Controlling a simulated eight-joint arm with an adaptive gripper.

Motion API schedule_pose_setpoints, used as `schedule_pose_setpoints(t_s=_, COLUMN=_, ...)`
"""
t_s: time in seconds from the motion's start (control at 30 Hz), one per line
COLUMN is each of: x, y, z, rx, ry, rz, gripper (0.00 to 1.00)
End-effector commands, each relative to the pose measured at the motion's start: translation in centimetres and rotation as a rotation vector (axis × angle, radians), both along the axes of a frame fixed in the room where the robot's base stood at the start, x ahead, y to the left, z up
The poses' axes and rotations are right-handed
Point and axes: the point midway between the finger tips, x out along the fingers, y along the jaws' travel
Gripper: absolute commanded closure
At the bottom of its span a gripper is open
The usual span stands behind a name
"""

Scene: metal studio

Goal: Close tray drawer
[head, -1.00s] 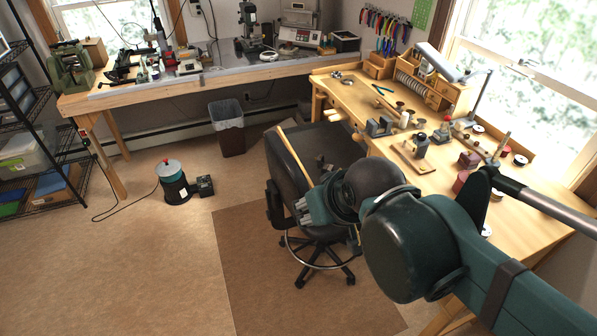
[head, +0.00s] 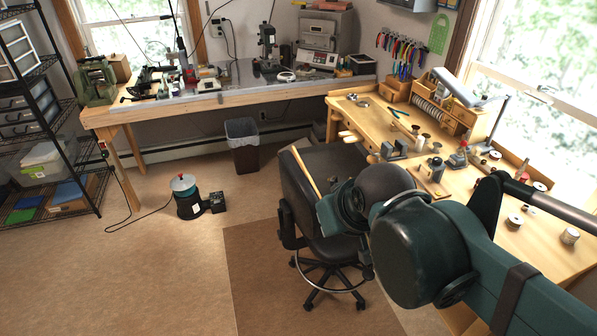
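The wooden workbench (head: 400,112) stands at the right. A pale wooden strip (head: 305,171) lies at its left side, along a dark flat surface (head: 335,158). It looks like the front edge of a pulled-out tray drawer, but the black chair overlaps there and I cannot tell for sure. My arm reaches in from the lower right, and its teal end lies just right of the strip's near end in the picture. My gripper's fingers are hidden behind the arm. I cannot tell whether anything touches the strip.
A black swivel chair (head: 290,205) stands at the bench's left side, close to my arm. Tools and a small-drawer organiser (head: 452,98) crowd the bench top. A long bench (head: 230,97) runs along the back wall. The floor at left is mostly clear.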

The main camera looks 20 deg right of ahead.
Motion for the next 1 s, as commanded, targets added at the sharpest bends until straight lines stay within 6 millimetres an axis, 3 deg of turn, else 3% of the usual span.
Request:
schedule_pose_setpoints(t_s=0.5, x=8.7, y=-0.8, z=5.3, rx=-0.112, ry=0.065, rz=0.131, gripper=1.0)
schedule_pose_setpoints(t_s=1.0, x=18.4, y=-1.6, z=8.5, rx=-0.217, ry=0.134, rz=0.27, gripper=1.0)
